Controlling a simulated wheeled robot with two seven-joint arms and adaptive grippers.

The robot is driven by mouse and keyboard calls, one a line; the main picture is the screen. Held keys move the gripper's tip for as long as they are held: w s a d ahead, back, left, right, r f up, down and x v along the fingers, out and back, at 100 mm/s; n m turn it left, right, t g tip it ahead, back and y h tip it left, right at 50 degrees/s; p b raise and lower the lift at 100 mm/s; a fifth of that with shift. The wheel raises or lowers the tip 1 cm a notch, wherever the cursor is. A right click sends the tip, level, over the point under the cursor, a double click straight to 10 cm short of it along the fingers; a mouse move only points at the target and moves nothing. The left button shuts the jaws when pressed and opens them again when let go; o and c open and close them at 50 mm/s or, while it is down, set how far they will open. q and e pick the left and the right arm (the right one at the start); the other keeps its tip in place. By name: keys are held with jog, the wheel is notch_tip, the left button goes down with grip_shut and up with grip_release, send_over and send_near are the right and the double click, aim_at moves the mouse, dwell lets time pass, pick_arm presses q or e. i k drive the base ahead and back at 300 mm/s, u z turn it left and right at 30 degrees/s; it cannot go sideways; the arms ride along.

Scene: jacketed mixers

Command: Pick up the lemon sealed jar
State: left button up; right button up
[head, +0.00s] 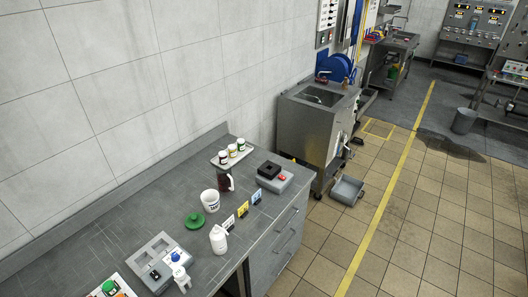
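Three small white-lidded jars stand in a row on a pale tray (221,164) at the back of the grey counter, near the wall. Their bands look red, green and yellow. The farthest jar (241,145) looks yellowish and seems to be the lemon one, but it is too small to read. The green-banded jar (232,151) is in the middle and the red-banded jar (223,158) is nearest. All look upright. Neither of my grippers shows in the head view.
A dark jug (226,183), a white tub (210,201), a green lid (195,221) and a white bottle (218,240) stand in front of the tray. A grey device with a black top (271,171) is to its right.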

aim_at(232, 150)
jog(key=z, duration=1.15)
jog(key=i, duration=2.3)
jog(key=u, duration=2.55)
